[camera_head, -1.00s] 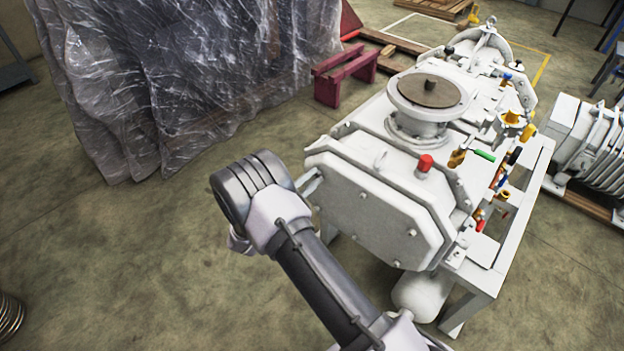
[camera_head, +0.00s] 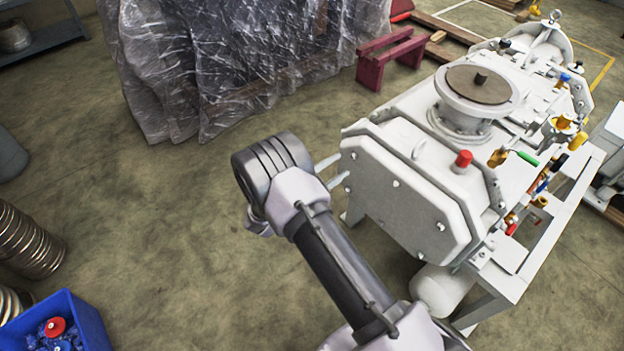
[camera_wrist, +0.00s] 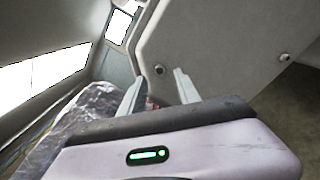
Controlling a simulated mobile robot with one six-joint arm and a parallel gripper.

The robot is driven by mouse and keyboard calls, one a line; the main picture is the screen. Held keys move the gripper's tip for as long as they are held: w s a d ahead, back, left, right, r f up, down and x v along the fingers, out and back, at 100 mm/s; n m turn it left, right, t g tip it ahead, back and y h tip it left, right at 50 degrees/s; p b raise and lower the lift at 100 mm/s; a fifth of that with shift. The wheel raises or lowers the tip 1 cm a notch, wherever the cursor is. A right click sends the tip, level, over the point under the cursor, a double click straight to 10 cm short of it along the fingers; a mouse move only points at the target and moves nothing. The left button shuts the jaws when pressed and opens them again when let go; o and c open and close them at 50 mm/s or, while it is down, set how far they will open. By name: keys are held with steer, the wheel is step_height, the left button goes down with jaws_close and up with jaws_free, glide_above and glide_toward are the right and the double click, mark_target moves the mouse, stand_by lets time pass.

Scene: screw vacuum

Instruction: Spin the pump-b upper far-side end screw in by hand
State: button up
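The white pump (camera_head: 405,205) stands on a white frame, its flat end plate facing me. One end-plate screw (camera_head: 396,184) shows mid-plate and another (camera_head: 440,226) lower right. My gripper (camera_head: 342,165) is at the plate's left edge, its two fingers apart and pointing at the pump. In the wrist view the fingers (camera_wrist: 158,82) are open with nothing held between them. A dark round screw head (camera_wrist: 160,69) sits on the plate just beyond and between the fingertips. A second screw (camera_wrist: 284,57) is off to the right. Whether the fingers touch the plate is unclear.
A red cap (camera_head: 463,159) and a round flange (camera_head: 482,85) stand on top of the pump. Plastic-wrapped goods (camera_head: 235,65) and a dark red trestle (camera_head: 391,58) stand behind. A blue bin (camera_head: 60,325) is front left.

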steer(key=p+v, duration=0.2)
steer(key=v, duration=1.1)
steer(key=shift+s+a+p, duration=0.2)
steer(key=shift+a+p, duration=0.05)
steer(key=shift+p, duration=0.15)
steer(key=s+d+r+m+g+y, duration=0.3)
steer(key=s+d+r+m+g, duration=0.3)
steer(key=r, duration=0.4)
steer(key=s+d+r+m+g+y, duration=0.3)
steer(key=d+r+m+g, duration=0.2)
steer(key=d+r, duration=0.4)
steer(key=s+a+r+m+t+y, duration=0.2)
steer(key=s+r+m+t+y, duration=0.1)
steer(key=s, duration=0.4)
steer(key=s+a+r+m+t+y, duration=0.2)
steer(key=s+r+m+t+y, duration=0.1)
steer(key=s+r+m+y, duration=0.3)
step_height(320, 180, up, 2)
steer(key=shift+s+a+r+m+y, duration=0.1)
steer(key=shift+s+a+m+y, duration=0.3)
steer(key=shift+y, duration=0.4)
